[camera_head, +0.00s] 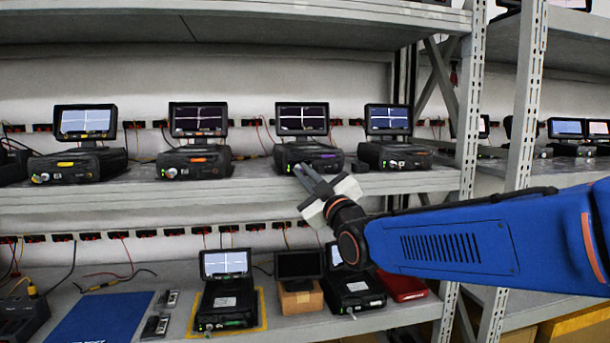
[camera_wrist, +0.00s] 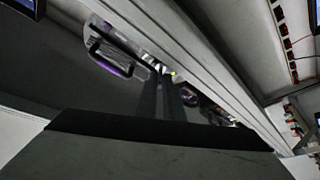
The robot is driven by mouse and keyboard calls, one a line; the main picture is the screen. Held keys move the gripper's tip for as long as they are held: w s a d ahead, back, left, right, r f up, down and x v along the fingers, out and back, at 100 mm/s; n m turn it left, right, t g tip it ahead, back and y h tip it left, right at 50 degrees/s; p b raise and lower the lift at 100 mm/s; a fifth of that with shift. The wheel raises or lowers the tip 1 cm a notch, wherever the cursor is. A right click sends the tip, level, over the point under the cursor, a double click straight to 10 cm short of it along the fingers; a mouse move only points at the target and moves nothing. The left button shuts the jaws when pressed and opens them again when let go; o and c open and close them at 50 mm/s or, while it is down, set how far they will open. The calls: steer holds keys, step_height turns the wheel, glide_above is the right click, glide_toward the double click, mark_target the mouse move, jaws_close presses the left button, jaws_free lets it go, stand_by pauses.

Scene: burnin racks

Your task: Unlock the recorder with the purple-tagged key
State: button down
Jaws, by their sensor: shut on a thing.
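The recorder with the purple label (camera_head: 309,155) stands on the middle shelf, third from the left, with its screen upright behind it. Its front with the purple stripe also shows in the wrist view (camera_wrist: 110,66). My gripper (camera_head: 301,169) reaches in from the right, its fingertips at the recorder's lower front edge. In the wrist view the dark fingers (camera_wrist: 166,82) point at the recorder's front beside the purple stripe. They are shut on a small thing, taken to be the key. Its shape and tag are mostly hidden, and I cannot tell how deep it sits in the lock.
Similar recorders with orange (camera_head: 195,160) and yellow (camera_head: 75,165) labels stand to the left, and another (camera_head: 394,155) close on the right. The shelf edge (camera_head: 230,190) runs just below the fingers. The lower shelf holds a blue mat (camera_head: 100,317) and more devices. A rack post (camera_head: 470,110) stands right.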

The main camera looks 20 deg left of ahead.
steer(key=shift+s+a+m+t+h, duration=0.15)
steer(key=shift+m+t+h, duration=1.1)
steer(key=shift+m, duration=2.5)
steer(key=shift+a+m+t+h, duration=0.1)
steer(key=shift+m+t+h, duration=0.6)
steer(key=shift+m+h, duration=2.15)
steer(key=shift+s+a+m+t+h, duration=0.15)
steer(key=shift+m+t+h, duration=0.65)
steer(key=shift+m, duration=3.9)
steer(key=c, duration=2.3)
jaws_free()
steer(key=shift+o, duration=0.2)
steer(key=v, duration=1.7)
steer(key=shift+f, duration=0.2)
